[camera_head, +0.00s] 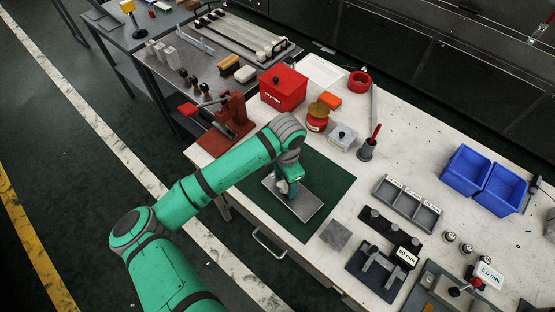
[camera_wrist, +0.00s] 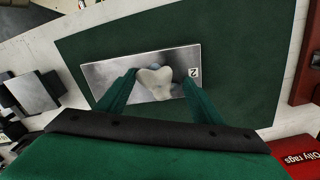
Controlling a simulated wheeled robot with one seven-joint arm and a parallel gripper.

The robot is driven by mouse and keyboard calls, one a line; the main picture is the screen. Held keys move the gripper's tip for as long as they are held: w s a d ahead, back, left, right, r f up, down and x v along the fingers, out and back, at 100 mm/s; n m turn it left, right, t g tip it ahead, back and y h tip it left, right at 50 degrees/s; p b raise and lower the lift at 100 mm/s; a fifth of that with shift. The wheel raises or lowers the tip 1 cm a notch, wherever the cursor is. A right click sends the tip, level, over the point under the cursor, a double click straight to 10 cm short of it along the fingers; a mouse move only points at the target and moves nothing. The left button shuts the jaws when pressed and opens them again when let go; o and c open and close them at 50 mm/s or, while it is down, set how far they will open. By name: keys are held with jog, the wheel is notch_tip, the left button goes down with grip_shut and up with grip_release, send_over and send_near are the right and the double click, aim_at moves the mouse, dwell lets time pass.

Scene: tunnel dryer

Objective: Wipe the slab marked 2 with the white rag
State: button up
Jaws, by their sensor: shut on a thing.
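The slab marked 2 (camera_wrist: 112,72) is a flat grey metal plate lying on the dark green mat (camera_wrist: 240,38); its "2" label shows at one end in the wrist view. In the head view the slab (camera_head: 305,205) lies on the mat (camera_head: 327,178) near the table's front edge. My gripper (camera_wrist: 155,88) is over the slab, shut on the white rag (camera_wrist: 154,80), which is bunched between the fingertips. The rag appears to be at the slab's surface; I cannot tell if it touches. In the head view my gripper (camera_head: 285,188) hides most of the rag.
A grey compartment tray (camera_head: 407,204), black fixtures (camera_head: 376,268) and blue bins (camera_head: 466,170) stand to the right. A small grey plate (camera_head: 335,236) lies by the mat.

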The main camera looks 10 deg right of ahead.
jog(key=shift+w+a, duration=0.4)
jog(key=shift+w, duration=0.25)
jog(key=shift+w+r, duration=0.2)
jog(key=shift+w, duration=0.05)
jog(key=shift+s+r, duration=0.15)
jog(key=shift+r, duration=3.65)
jog(key=shift+a, duration=0.1)
